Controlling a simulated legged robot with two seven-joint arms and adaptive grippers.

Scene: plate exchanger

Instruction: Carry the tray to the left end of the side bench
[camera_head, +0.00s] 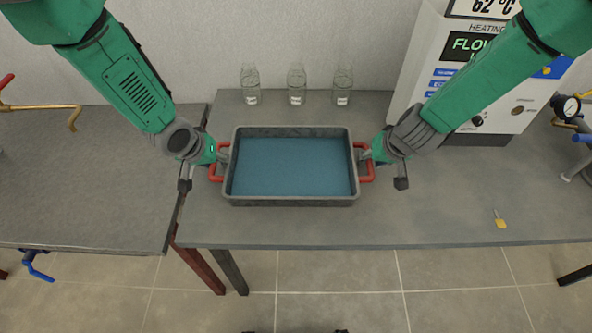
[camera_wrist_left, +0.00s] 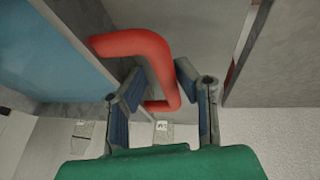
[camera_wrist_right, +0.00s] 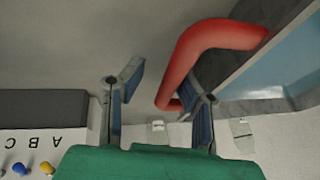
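The grey tray (camera_head: 290,202) sits level on the main bench, with a flat blue inside. It has a red left handle (camera_head: 213,174) and a red right handle (camera_head: 368,174). My left gripper (camera_head: 204,168) is at the left handle. In the left wrist view its fingers are apart, with the handle (camera_wrist_left: 145,43) passing between them. My right gripper (camera_head: 382,169) is at the right handle. In the right wrist view its fingers are apart, with the handle (camera_wrist_right: 190,52) close to the right-hand finger. The side bench (camera_head: 85,180) is at the left of the head view.
A narrow gap separates the side bench from the main bench (camera_head: 290,228). Several glass bottles (camera_head: 297,85) stand behind the tray. A white heating unit (camera_head: 425,70) is at the back right. A yellow tag (camera_head: 500,222) lies at the right. The side bench top looks mostly clear, with a brass pipe (camera_head: 45,107) at its back.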

